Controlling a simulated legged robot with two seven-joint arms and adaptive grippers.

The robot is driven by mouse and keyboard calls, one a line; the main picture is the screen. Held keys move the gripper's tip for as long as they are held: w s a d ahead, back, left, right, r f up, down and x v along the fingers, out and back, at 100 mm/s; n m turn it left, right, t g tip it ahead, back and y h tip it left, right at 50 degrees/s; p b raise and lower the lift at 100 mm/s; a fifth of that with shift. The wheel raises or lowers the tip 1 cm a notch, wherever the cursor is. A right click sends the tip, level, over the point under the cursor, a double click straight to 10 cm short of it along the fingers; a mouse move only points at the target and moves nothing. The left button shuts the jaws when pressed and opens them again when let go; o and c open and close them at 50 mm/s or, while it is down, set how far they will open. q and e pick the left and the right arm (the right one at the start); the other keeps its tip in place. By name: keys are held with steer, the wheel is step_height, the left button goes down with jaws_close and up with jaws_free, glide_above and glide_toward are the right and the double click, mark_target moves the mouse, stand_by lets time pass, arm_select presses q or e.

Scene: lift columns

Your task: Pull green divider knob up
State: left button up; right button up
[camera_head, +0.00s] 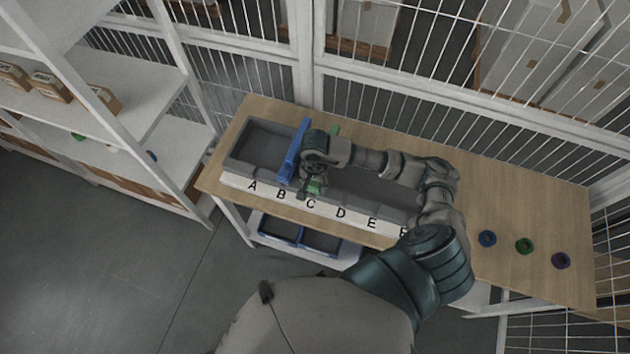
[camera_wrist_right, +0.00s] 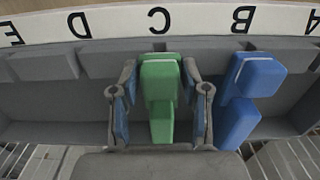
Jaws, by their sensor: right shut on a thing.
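The green divider (camera_wrist_right: 161,90) stands in the grey lettered tray by the letter C, with its knob towards the label strip. In the head view only small parts of the green divider (camera_head: 316,185) show around my gripper. My right gripper (camera_wrist_right: 160,105) is shut on the green divider, one finger on each side of it. In the head view my right gripper (camera_head: 314,178) is over the tray and hides most of the divider. The blue divider (camera_head: 294,152) stands beside it, to the left, near B. My left gripper is not in view.
The grey tray (camera_head: 250,147) with its white letter strip sits on a wooden table (camera_head: 540,215). Blue, green and purple rings (camera_head: 524,246) lie at the table's right. White shelves (camera_head: 130,95) stand at left and a wire mesh fence runs behind.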

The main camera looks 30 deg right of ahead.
steer(key=shift+w+d, duration=0.1)
steer(key=shift+d, duration=0.05)
steer(key=shift+w+r, duration=0.1)
steer(key=shift+r, duration=0.15)
steer(key=shift+w+r, duration=0.1)
steer(key=shift+r, duration=0.15)
steer(key=shift+d+r+p, duration=0.1)
steer(key=shift+p, duration=0.2)
steer(key=shift+c, duration=0.8)
steer(key=shift+r, duration=0.35)
steer(key=shift+r+p, duration=0.35)
steer(key=shift+p, duration=0.05)
steer(key=shift+f, duration=0.1)
steer(key=o, duration=0.9)
steer(key=shift+s, duration=0.2)
